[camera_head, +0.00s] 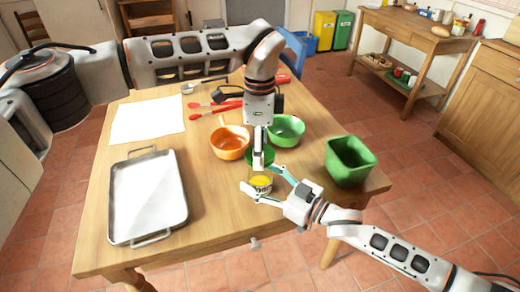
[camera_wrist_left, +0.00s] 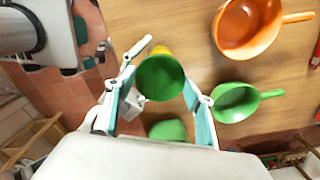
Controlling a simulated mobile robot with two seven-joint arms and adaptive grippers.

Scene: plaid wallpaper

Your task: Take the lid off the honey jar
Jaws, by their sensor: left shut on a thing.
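The honey jar (camera_head: 261,184) stands near the table's front edge, its yellow top showing in the head view. Its green lid (camera_wrist_left: 160,78) is between the fingers of my left gripper (camera_wrist_left: 160,100), which is shut on it. In the head view the lid (camera_head: 262,157) shows behind and above the jar, apart from it. In the left wrist view the lid hides most of the jar, leaving some yellow (camera_wrist_left: 159,50) past its edge. My right gripper (camera_head: 260,179) has its fingers spread around the jar. Contact with the jar is unclear.
An orange pan (camera_head: 230,142) and a green pan (camera_head: 286,130) stand behind the jar. A green square container (camera_head: 350,161) is at the right. A metal tray (camera_head: 148,197) and white sheet (camera_head: 147,119) lie at the left. Red-handled utensils (camera_head: 210,108) lie farther back.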

